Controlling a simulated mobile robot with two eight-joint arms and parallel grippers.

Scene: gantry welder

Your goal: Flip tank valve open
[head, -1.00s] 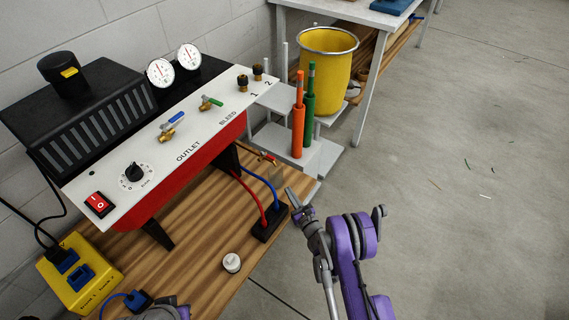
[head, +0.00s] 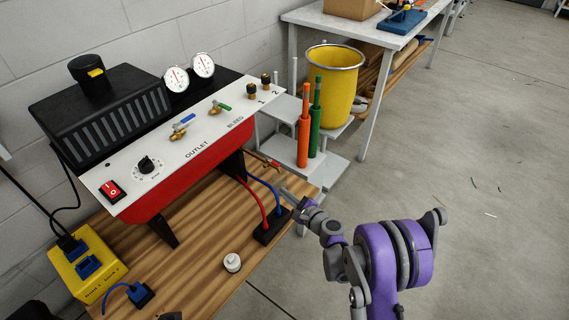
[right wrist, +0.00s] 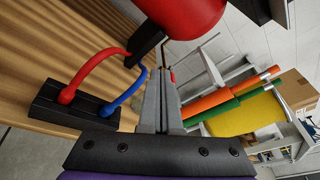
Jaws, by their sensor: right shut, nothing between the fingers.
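A red compressor tank (head: 190,172) sits under a slanted white panel. A small valve with a red handle (head: 271,164) shows at the tank's right end. In the right wrist view only a bit of its red handle (right wrist: 172,76) shows, just past the fingertips. The rest of it is hidden. My right gripper (head: 286,193) is shut and empty, pointing at the valve from the front right, apart from it in the head view. In the right wrist view the closed fingers (right wrist: 161,75) reach toward the tank's underside. My left gripper does not show.
The panel (head: 150,190) carries a blue-lever valve (head: 182,122), a green-lever valve (head: 220,107) and gauges. A black block (head: 270,229) with red and blue hoses stands near my right gripper. A white cap (head: 232,262) is on the wooden bench. Orange and green cylinders (head: 303,140) stand behind.

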